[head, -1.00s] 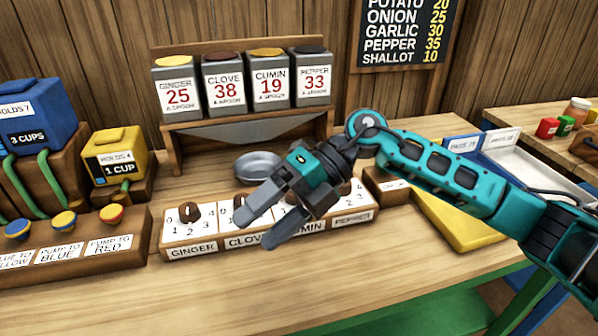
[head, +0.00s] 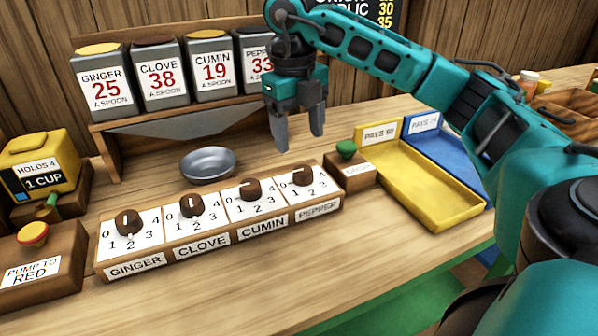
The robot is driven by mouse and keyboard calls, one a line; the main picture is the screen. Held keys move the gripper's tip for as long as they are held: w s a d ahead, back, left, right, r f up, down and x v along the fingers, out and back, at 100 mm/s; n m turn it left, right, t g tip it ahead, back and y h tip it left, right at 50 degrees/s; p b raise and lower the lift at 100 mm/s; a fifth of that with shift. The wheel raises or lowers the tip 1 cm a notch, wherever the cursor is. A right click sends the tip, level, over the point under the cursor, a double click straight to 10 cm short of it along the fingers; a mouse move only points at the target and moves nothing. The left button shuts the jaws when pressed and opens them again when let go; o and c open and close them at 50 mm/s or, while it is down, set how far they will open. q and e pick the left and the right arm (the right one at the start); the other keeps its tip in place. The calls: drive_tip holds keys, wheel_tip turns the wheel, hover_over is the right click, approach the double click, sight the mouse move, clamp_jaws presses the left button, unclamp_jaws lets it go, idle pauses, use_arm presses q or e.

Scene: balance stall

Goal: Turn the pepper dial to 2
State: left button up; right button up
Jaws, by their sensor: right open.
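The pepper dial (head: 303,175) is a brown knob on a white plate numbered 0 to 4, at the right end of a wooden dial row. Its light mark lies nearly sideways; the exact number it points to is too small to tell. The label PEPPER (head: 318,210) is on the front below it. My right gripper (head: 300,143) points down, open and empty, above and slightly behind the pepper dial in the picture, apart from the knob. My left gripper is not in view.
The cumin (head: 250,190), clove (head: 191,206) and ginger (head: 129,223) dials sit to the left. A green-knobbed box (head: 352,172) and a yellow tray (head: 462,217) are to the right. A metal bowl (head: 208,163) stands behind. The counter in front is clear.

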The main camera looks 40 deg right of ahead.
sight(302, 169)
drive_tip(key=f, duration=0.7)
drive_tip(key=shift+d+b, duration=0.3)
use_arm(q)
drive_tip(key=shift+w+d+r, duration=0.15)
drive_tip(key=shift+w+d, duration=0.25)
use_arm(e)
drive_tip(key=shift+f, duration=0.3)
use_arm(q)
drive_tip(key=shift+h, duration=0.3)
use_arm(e)
drive_tip(key=shift+c, duration=0.3)
drive_tip(key=c, duration=1)
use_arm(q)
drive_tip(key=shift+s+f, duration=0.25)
